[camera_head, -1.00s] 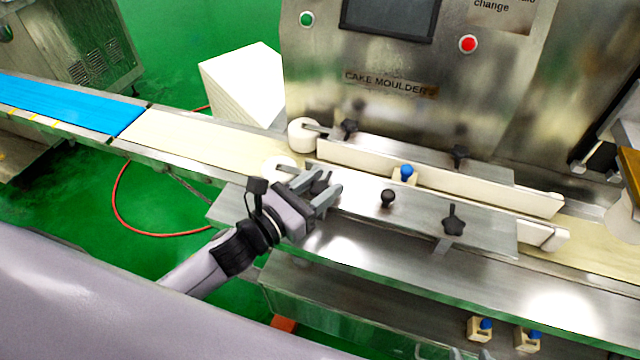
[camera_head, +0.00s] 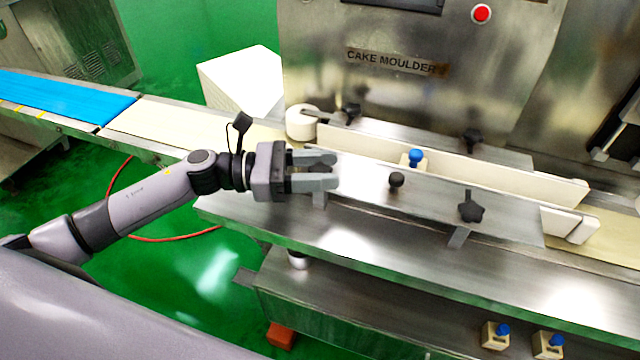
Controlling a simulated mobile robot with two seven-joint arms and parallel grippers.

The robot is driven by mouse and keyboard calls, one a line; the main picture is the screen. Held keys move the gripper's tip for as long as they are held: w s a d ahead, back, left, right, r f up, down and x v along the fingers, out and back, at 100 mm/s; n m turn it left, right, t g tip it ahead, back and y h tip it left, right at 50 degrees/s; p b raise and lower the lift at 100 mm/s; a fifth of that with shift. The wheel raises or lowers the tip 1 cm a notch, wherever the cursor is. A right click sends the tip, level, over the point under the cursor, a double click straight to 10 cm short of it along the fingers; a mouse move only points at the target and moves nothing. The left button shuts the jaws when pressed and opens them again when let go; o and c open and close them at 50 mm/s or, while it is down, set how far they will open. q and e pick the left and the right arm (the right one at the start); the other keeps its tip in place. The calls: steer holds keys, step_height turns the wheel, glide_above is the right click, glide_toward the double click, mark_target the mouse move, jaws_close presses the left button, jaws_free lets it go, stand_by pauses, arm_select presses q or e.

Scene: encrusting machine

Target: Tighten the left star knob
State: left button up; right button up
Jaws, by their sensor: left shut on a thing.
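My left gripper (camera_head: 328,172) reaches in from the left at the left end of the front metal guide plate (camera_head: 430,200). Its fingers are closed around the left star knob, which they hide. The matching black star knob (camera_head: 471,208) stands at the right on the same plate, with a small black ball knob (camera_head: 396,180) between. My right gripper is not in view.
Two more black star knobs, at left (camera_head: 350,111) and right (camera_head: 472,136), sit on the rear guide plate. A cream block with a blue knob (camera_head: 415,156) stands between the cream rails. A pale belt (camera_head: 190,122) runs behind my gripper.

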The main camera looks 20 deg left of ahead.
arm_select(q)
steer(key=shift+f+m+g+h+b, duration=0.15)
steer(key=shift+m+g+h+b, duration=0.15)
steer(key=shift+m+g+b, duration=0.95)
steer(key=shift+g+b, duration=0.45)
steer(key=shift+b, duration=0.3)
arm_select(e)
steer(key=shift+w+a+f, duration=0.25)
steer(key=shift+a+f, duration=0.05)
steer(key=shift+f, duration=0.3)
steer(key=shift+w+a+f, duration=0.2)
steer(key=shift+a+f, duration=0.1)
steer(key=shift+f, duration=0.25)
arm_select(q)
steer(key=shift+r, duration=0.2)
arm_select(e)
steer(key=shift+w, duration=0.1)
arm_select(q)
steer(key=o, duration=1)
steer(key=shift+c, duration=0.2)
steer(key=shift+a, duration=0.1)
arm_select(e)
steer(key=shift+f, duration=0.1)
